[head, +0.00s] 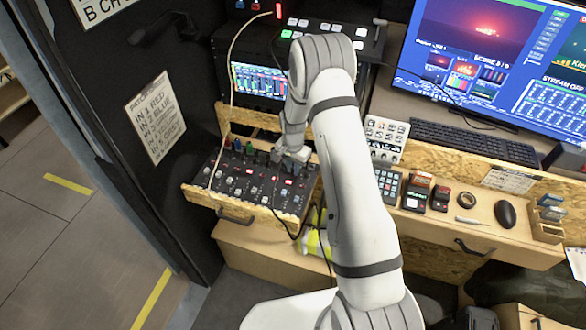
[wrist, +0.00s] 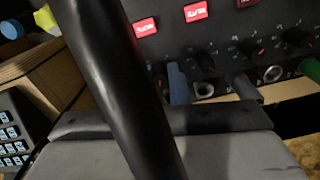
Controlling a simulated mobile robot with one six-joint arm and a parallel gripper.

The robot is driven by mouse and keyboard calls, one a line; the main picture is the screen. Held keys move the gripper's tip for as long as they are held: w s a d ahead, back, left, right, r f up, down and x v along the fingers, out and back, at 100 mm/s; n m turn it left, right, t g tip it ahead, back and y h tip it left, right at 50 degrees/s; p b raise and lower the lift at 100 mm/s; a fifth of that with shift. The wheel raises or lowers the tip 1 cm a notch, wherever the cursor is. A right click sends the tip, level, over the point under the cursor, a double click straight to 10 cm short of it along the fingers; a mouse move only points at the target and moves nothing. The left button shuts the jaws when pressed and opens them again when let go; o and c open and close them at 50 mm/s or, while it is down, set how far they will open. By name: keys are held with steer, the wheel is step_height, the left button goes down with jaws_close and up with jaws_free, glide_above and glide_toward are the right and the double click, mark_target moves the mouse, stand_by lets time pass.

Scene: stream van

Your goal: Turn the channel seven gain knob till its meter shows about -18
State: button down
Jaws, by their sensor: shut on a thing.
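The mixer (head: 250,192) lies in a wooden drawer, with rows of knobs and lit red buttons. My gripper (head: 291,160) is down at its back right part. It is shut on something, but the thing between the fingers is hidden. In the wrist view, grey gripper parts (wrist: 160,150) fill the bottom. Beyond them are small black knobs with red marks (wrist: 205,62), red lit buttons (wrist: 145,26), and blue (wrist: 178,86) and green (wrist: 308,68) plugs. I cannot tell which knob is channel seven's gain. The meter screen (head: 257,84) shows coloured bars behind the mixer; its numbers are too small to read.
A thick black cable-like thing (wrist: 125,90) crosses the wrist view close up. A pale cable (head: 229,75) runs down the left of the meter screen.

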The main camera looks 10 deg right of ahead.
steer(key=n+b, duration=0.2)
steer(key=shift+f+b, duration=0.25)
steer(key=shift+b, duration=0.15)
steer(key=n+b, duration=0.3)
steer(key=shift+n, duration=0.4)
steer(key=n+b, duration=0.2)
steer(key=n, duration=0.1)
steer(key=n+b, duration=0.1)
steer(key=shift+r+n+b, duration=0.25)
steer(key=shift+n+b, duration=0.05)
steer(key=shift+n, duration=0.1)
steer(key=c, duration=1.4)
jaws_free()
steer(key=shift+r+b, duration=0.5)
steer(key=shift+r, duration=3.45)
